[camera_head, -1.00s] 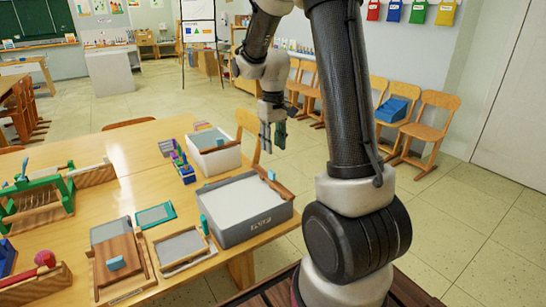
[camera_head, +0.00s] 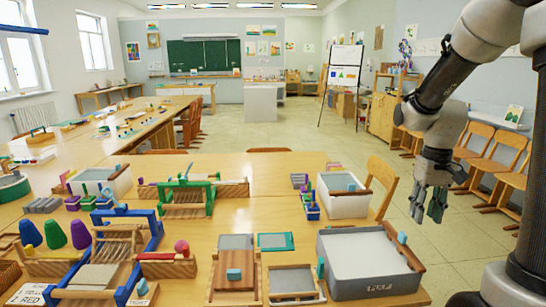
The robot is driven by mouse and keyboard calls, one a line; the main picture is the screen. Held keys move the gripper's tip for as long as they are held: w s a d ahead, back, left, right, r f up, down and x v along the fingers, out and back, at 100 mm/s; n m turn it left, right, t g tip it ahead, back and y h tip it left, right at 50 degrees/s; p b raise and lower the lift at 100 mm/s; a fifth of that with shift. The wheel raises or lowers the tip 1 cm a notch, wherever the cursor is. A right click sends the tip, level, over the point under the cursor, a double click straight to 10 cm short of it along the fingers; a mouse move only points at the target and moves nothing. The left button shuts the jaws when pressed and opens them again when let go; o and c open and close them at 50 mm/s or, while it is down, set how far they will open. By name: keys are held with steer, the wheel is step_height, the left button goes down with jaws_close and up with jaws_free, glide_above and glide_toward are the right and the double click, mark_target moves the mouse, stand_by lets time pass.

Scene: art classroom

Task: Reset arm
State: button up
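My arm comes in from the right edge of the head view and bends down to my gripper (camera_head: 427,212). The gripper hangs pointing down over the floor, just right of the front table (camera_head: 290,170). Its two dark fingers show a gap between them, and nothing is seen between them. It appears above and behind the large grey bin (camera_head: 370,282) in the picture, apart from it.
The front table holds a white bin (camera_head: 345,204), a green wooden frame (camera_head: 187,196), a blue frame (camera_head: 108,235), trays and colored cones. Chairs (camera_head: 478,150) line the right wall. An easel (camera_head: 345,75) stands farther back. Open floor lies behind the table.

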steer(key=s+a+r+t, duration=0.2)
steer(key=s+r, duration=0.3)
steer(key=s, duration=0.3)
steer(key=s+a+r+t, duration=0.2)
steer(key=s+r+t, duration=0.1)
steer(key=s+r, duration=0.3)
steer(key=shift+s+a+r+n, duration=0.2)
steer(key=shift+s+r+n, duration=0.1)
steer(key=shift+s, duration=0.7)
